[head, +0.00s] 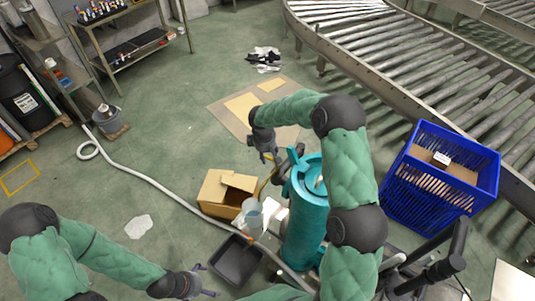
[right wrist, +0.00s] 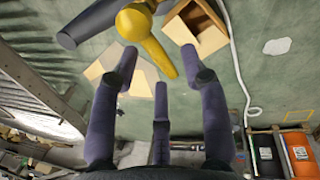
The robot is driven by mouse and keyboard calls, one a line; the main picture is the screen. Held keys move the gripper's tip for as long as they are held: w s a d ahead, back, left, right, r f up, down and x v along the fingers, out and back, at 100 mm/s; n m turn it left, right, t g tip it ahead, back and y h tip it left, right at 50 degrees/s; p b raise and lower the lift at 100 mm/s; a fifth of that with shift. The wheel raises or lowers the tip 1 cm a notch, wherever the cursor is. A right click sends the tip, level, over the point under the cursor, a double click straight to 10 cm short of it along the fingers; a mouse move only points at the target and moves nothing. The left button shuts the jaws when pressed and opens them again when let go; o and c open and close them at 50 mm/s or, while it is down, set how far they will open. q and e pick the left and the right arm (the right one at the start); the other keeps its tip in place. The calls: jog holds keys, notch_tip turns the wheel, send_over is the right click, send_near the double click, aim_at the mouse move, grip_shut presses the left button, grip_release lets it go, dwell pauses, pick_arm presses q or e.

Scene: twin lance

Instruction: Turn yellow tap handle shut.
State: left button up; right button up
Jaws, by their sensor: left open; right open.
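The yellow tap handle (right wrist: 151,43) shows at the top of the right wrist view, a round hub with a bar running down and to the right. A dark pipe-like part lies beside its hub. My right gripper (right wrist: 159,66) is open, with its fingers spread around the bar's free end; I cannot tell if any finger touches it. In the head view my right gripper (head: 268,157) is beside the top of a teal cylinder (head: 305,225), and the handle is mostly hidden there. My left gripper (head: 207,281) is open and empty, low in the head view.
An open cardboard box (head: 222,196), a clear container (head: 253,215) and a black tray (head: 237,262) stand left of the cylinder. A white hose (head: 150,185) crosses the floor. A blue crate (head: 425,200) and roller conveyor (head: 400,70) are at right. Floor at left is mostly clear.

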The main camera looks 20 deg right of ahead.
grip_shut()
jog(key=shift+w+d+m+b, duration=0.15)
jog(key=shift+d+m+b, duration=0.1)
jog(key=shift+m+b, duration=0.35)
grip_release()
